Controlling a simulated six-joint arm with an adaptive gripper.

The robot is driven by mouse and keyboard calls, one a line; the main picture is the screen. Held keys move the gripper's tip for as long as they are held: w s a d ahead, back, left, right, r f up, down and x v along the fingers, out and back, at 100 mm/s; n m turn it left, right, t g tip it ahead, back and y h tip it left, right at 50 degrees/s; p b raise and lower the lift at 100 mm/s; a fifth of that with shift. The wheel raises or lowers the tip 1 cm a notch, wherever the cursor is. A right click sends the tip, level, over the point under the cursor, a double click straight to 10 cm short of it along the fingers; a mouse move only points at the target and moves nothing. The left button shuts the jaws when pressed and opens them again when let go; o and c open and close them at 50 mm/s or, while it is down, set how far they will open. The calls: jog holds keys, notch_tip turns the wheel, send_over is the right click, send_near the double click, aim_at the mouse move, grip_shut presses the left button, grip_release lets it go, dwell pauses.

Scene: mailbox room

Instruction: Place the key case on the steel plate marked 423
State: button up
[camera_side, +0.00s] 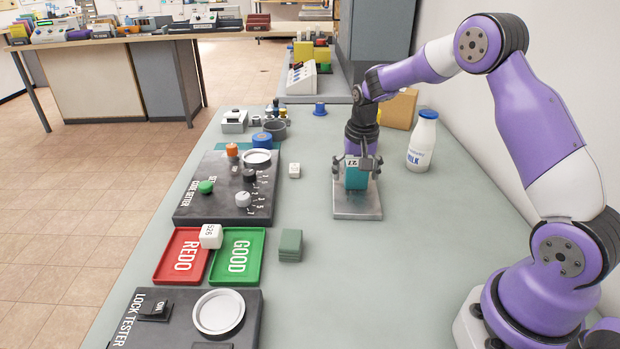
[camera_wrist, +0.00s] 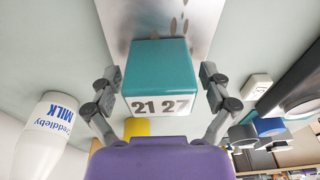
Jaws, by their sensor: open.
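A teal box (camera_side: 356,178) with a white number label stands on a bare steel plate (camera_side: 357,207) right of the table's middle. In the wrist view the box (camera_wrist: 160,65) reads "21 27", and the plate (camera_wrist: 202,18) extends beyond it. I cannot tell whether this box is the key case. No 423 marking is readable on the plate. My gripper (camera_side: 362,166) points down over the box. Its open fingers (camera_wrist: 163,88) stand on either side of the box, close to its sides; I cannot tell whether they touch it.
A milk bottle (camera_side: 422,142) stands right of the plate. To the left are a code setter panel (camera_side: 188,210), a red REDO tray (camera_side: 170,271), a green GOOD tray (camera_side: 250,272), a white numbered cube (camera_side: 211,236), a grey-green block (camera_side: 290,246) and a lock tester (camera_side: 180,330).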

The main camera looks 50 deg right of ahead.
jog(key=r, duration=0.4)
jog(key=s+a+r, duration=0.1)
jog(key=r, duration=0.7)
jog(key=shift+s+a, duration=0.2)
jog(key=s+a+r+n+t, duration=0.2)
jog(key=s+a+r+n, duration=0.25)
jog(key=s+a, duration=0.25)
jog(key=s+a+f+n+t+y, duration=0.1)
jog(key=s+a+n, duration=0.3)
jog(key=s, duration=0.5)
jog(key=shift+s+a+t, duration=0.35)
jog(key=shift+a+t, duration=0.25)
jog(key=shift+a, duration=0.4)
